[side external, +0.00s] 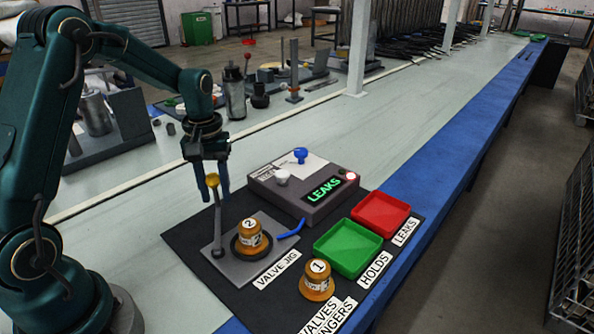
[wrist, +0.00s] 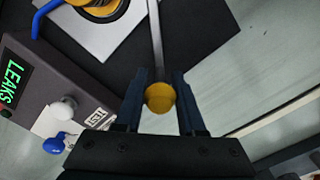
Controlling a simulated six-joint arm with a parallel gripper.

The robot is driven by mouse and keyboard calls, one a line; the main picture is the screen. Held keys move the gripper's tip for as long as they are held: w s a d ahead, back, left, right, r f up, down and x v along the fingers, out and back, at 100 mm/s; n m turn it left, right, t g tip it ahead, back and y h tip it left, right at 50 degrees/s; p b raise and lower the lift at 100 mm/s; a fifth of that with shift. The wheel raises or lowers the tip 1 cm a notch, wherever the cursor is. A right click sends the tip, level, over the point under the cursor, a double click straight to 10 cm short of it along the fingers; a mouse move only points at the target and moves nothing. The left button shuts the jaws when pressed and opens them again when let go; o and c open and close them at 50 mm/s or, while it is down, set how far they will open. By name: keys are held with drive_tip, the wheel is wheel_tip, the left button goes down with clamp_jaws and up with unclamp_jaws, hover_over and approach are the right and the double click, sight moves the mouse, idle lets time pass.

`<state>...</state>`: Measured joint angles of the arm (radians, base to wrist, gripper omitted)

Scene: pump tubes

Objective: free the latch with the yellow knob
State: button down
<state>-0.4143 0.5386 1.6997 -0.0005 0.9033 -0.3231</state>
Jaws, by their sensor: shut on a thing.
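The latch is a grey lever (side external: 217,222) standing up from the left side of the valve jig plate (side external: 272,268), with a yellow knob (side external: 212,180) on top. My gripper (side external: 217,190) points down at the knob and is shut on it. In the wrist view the yellow knob (wrist: 160,97) sits between the two dark blue fingers of my gripper (wrist: 160,92), with the lever running away behind it. An orange valve marked 2 (side external: 249,236) sits in the round seat of the jig. A blue handle (side external: 291,229) sticks out to the right of the seat.
A grey tester box (side external: 300,190) with a lit green LEAKS display (side external: 325,188) stands behind the jig. A green tray (side external: 347,249) and a red tray (side external: 381,215) are at the right. Valve 1 (side external: 317,280) stands in front on the black mat. Clear bench lies left of the mat.

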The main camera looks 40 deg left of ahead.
drive_tip(key=shift+s+a+n, duration=0.4)
drive_tip(key=shift+s+n, duration=0.15)
drive_tip(key=shift+n, duration=0.15)
drive_tip(key=shift+s, duration=0.1)
drive_tip(key=c, duration=0.6)
unclamp_jaws()
wheel_tip(320, 180, up, 4)
drive_tip(key=shift+r, duration=0.6)
